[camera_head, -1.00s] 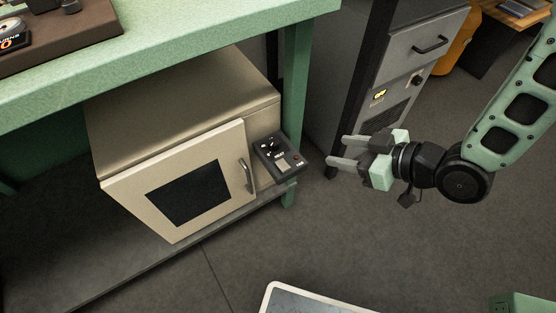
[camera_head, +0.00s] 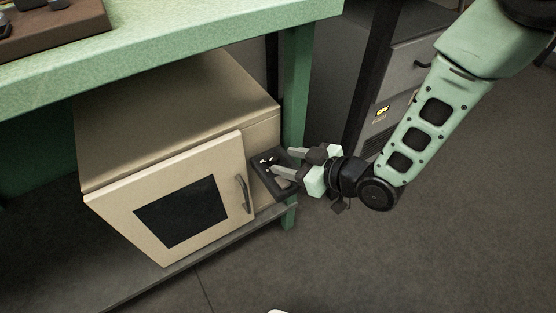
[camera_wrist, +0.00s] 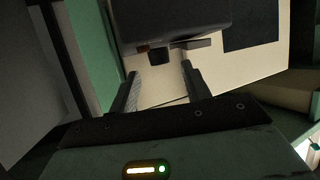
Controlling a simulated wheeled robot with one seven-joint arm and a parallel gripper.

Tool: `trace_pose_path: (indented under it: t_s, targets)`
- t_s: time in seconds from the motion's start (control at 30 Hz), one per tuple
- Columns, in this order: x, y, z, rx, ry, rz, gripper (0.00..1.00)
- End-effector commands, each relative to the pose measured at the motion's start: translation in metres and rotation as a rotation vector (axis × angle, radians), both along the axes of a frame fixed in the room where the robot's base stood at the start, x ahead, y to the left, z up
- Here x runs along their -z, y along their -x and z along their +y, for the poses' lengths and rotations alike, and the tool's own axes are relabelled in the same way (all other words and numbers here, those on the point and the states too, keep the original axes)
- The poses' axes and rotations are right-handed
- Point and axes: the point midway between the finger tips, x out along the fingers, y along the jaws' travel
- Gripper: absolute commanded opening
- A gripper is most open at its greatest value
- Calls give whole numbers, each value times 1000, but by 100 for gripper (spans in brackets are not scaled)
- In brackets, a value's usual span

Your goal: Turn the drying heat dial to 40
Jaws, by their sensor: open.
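A small dark control box (camera_head: 262,182) is mounted on the right side of a beige drying oven (camera_head: 190,105). A dark dial (camera_head: 267,159) with light marks stands on its top face. The dial's setting is too small to read. My gripper (camera_head: 283,161) is open and empty, its fingers reaching in from the right over the box, close to the dial. In the wrist view, the box (camera_wrist: 170,22) is a dark block beyond the fingertips. A small dark knob-like part (camera_wrist: 158,56) juts from it between the finger lines. I cannot tell whether the fingers touch it.
The oven door (camera_head: 118,212) is shut, with a dark window and a vertical handle (camera_head: 243,194). A green table (camera_head: 180,45) overhangs the oven, and its green leg (camera_head: 297,85) stands right behind the box. A grey cabinet (camera_head: 400,70) stands behind my arm. The floor at lower right is clear.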

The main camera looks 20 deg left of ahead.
Motion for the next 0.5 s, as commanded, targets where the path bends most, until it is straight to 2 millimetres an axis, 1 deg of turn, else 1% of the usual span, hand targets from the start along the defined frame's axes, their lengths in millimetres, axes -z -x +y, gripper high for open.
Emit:
trace_pose_path:
  t_s: [0.03, 0.2, 0.33, 0.5]
  targets:
    - [5, -2, 8, -2, -1, 0, 48]
    - [12, -8, 26, -1, 0, 0, 48]
    - [14, -10, 32, 0, 0, 0, 48]
    - [14, -11, 33, 0, 1, 1, 48]
